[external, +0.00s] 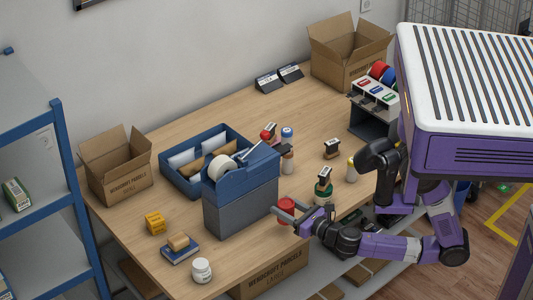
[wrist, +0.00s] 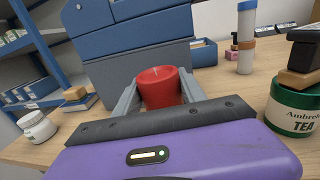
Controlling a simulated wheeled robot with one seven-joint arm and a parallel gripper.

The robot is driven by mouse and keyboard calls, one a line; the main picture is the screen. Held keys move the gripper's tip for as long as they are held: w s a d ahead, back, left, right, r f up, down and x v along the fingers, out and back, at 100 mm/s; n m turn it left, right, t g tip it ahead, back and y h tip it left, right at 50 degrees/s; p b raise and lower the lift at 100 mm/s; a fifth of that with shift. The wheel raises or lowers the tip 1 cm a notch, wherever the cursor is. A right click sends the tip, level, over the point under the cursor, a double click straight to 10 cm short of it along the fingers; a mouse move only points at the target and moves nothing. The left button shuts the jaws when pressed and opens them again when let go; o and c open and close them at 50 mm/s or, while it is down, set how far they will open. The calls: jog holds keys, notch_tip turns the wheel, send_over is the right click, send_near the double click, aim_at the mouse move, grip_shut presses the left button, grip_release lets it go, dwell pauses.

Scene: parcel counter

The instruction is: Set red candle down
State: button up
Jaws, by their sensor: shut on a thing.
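The red candle (wrist: 158,88) is a short, wide cylinder, seen in the wrist view between my two grey fingers. It also shows in the external view (external: 287,204), near the front edge of the wooden counter (external: 236,262). My gripper (external: 284,212) is shut on the candle, which looks upright. The fingers hide part of its sides, and my gripper body hides its lower part in the wrist view. I cannot tell whether the candle's base touches the counter.
A grey and blue tape dispenser block (external: 240,205) stands just left of the candle. A green tea jar (external: 323,191) with a stamp on top stands close on the right. A white jar (external: 202,270) and a blue book (external: 182,250) are at front left. The counter's right middle is partly clear.

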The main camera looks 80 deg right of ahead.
jog(key=shift+f+b, duration=0.7)
jog(key=shift+f, duration=1.4)
jog(key=o, duration=1.5)
jog(key=shift+f, duration=0.15)
